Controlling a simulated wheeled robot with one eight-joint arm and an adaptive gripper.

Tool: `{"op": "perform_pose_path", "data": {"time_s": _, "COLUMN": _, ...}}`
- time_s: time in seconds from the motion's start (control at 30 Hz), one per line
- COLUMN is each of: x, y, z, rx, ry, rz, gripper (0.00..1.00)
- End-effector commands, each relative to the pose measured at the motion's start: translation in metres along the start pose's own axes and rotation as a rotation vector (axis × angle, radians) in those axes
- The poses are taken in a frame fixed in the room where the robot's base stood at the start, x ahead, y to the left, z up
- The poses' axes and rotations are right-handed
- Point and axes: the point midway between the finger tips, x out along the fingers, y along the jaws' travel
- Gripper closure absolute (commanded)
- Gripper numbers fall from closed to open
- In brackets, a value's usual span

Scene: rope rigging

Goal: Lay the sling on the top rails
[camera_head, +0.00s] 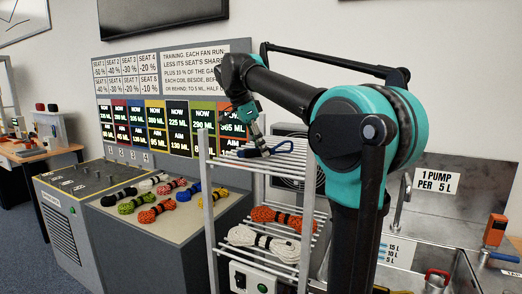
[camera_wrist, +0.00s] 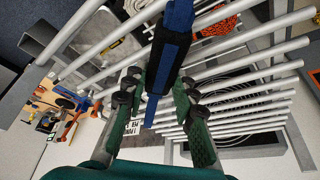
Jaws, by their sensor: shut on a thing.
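The sling, a blue rope bundle with a black wrap, shows in the head view (camera_head: 279,148) at the top rails (camera_head: 233,156) of the grey rack. My gripper (camera_head: 258,147) reaches down to it from the upper left and is shut on it. In the wrist view the blue sling (camera_wrist: 178,22) runs between my gripper's fingers (camera_wrist: 155,97), with the rails (camera_wrist: 245,103) behind it. The sling lies on or just above the rails; I cannot tell whether it touches them. Part of it is hidden by the fingers.
Orange (camera_head: 283,217) and white (camera_head: 262,242) rope bundles lie on lower rack shelves. Several coloured coils lie on the grey bench (camera_head: 222,211) at left. A sink (camera_head: 420,262) stands at right. The upright rack post (camera_head: 208,200) rises above the rails at the left.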

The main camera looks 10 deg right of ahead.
Motion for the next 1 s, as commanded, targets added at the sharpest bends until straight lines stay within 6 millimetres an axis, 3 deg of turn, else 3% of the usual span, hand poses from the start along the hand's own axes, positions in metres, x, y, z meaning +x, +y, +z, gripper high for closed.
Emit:
{"op": "perform_pose_path", "data": {"time_s": 0.43, "x": 0.0089, "y": 0.0, "z": 0.0036, "rx": 0.0, "ry": 0.0, "rz": 0.0, "gripper": 1.0}}
{"op": "perform_pose_path", "data": {"time_s": 0.47, "x": 0.0092, "y": -0.0001, "z": 0.0038, "rx": 0.0, "ry": 0.0, "rz": 0.0, "gripper": 0.72}}
{"op": "perform_pose_path", "data": {"time_s": 0.6, "x": 0.0089, "y": -0.0001, "z": 0.0037, "rx": 0.0, "ry": 0.0, "rz": 0.0, "gripper": 0.55}}
{"op": "perform_pose_path", "data": {"time_s": 1.0, "x": 0.0041, "y": -0.0002, "z": 0.0027, "rx": 0.0, "ry": 0.0, "rz": 0.0, "gripper": 0.53}}
